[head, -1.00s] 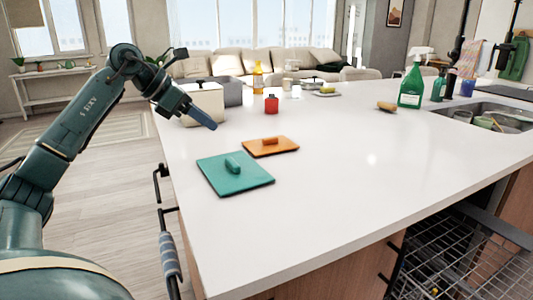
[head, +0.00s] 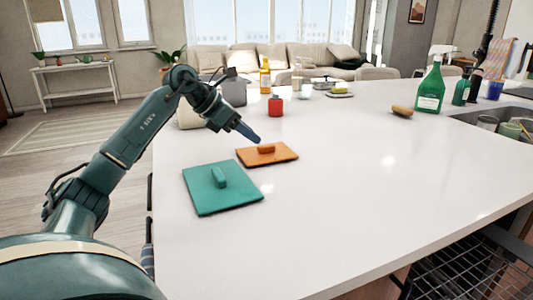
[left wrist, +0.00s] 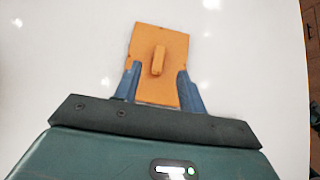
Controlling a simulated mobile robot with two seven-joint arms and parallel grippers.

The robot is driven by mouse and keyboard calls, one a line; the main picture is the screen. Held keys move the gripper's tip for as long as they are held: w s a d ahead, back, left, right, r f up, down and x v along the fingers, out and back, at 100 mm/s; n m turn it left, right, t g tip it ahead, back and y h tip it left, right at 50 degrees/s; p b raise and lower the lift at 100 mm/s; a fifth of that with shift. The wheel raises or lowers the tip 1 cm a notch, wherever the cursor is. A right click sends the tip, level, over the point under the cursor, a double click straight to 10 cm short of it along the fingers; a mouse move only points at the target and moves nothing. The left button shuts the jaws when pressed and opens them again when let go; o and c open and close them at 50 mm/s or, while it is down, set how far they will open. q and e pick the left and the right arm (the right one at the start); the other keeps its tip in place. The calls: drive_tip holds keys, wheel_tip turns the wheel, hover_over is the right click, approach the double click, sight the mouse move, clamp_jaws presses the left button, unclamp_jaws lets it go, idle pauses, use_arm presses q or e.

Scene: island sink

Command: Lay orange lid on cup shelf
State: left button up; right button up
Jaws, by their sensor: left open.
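The orange lid (head: 280,154), a flat square with a raised bar handle, lies on the white island counter. My left gripper (head: 254,138) is close beside and above its far left part in the head view. In the left wrist view the orange lid (left wrist: 145,42) lies ahead of the spread fingers of my left gripper (left wrist: 157,84), with its near part between them and its handle just beyond the tips. The gripper is open and empty. A cup shelf cannot be made out in these frames. My right gripper is not in view.
A teal lid (head: 205,197) lies nearer on the counter. A red canister (head: 275,107), an orange bottle (head: 265,77) and a grey pot (head: 233,92) stand farther back. The counter's middle right is clear.

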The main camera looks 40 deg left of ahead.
sight(266, 145)
use_arm(q)
drive_tip(key=x, duration=0.5)
drive_tip(key=shift+w+f, duration=0.15)
clamp_jaws()
